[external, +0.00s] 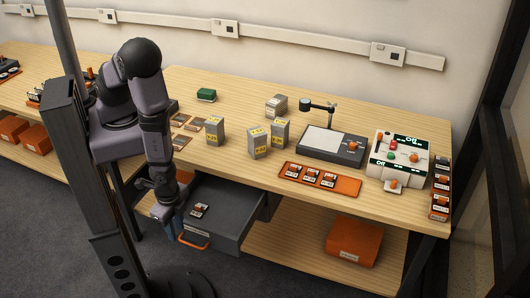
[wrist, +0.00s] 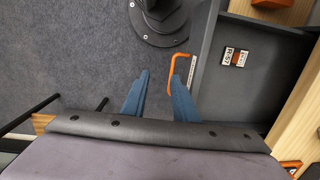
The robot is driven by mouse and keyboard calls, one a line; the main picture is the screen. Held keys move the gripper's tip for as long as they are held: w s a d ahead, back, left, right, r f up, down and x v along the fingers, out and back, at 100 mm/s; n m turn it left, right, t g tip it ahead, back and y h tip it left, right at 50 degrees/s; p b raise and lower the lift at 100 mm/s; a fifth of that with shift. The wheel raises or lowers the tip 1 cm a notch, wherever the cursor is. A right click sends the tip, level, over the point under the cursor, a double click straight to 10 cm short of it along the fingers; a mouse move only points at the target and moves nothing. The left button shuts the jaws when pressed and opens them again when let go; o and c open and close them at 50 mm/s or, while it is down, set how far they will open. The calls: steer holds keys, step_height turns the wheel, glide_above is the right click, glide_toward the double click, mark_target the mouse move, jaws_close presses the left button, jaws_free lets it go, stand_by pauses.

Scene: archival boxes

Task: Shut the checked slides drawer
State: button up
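The dark grey slides drawer (external: 232,222) is pulled out below the worktop, and it also shows in the wrist view (wrist: 262,70). A small labelled slide pack (external: 200,210) lies inside it, also visible in the wrist view (wrist: 235,57). The orange handle (external: 194,243) is on the drawer's front, and it shows in the wrist view (wrist: 172,66). My gripper (external: 173,225) is beside the drawer front. In the wrist view its blue fingers (wrist: 161,75) are apart with nothing held between them. The right fingertip overlaps the handle; I cannot tell whether they touch.
An orange box (external: 355,241) sits on the lower shelf right of the drawer. The worktop (external: 240,182) above carries grey boxes (external: 258,143), an orange slide tray (external: 319,180), a lightbox (external: 331,146) and a white control unit (external: 397,160). Open floor lies in front of the drawer.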

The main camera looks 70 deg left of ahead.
mark_target(189, 244)
steer(key=shift+t, duration=0.9)
steer(key=shift+w+a+f+b, duration=0.25)
steer(key=shift+w+f+b, duration=0.2)
steer(key=shift+f+b, duration=0.75)
steer(key=shift+w+a+f+b, duration=0.3)
steer(key=shift+w+f+b, duration=0.25)
steer(key=shift+f, duration=1.2)
steer(key=shift+w+a+f+b, duration=0.35)
steer(key=shift+f+b, duration=0.55)
steer(key=shift+f, duration=0.55)
steer(key=shift+d, duration=0.1)
jaws_close()
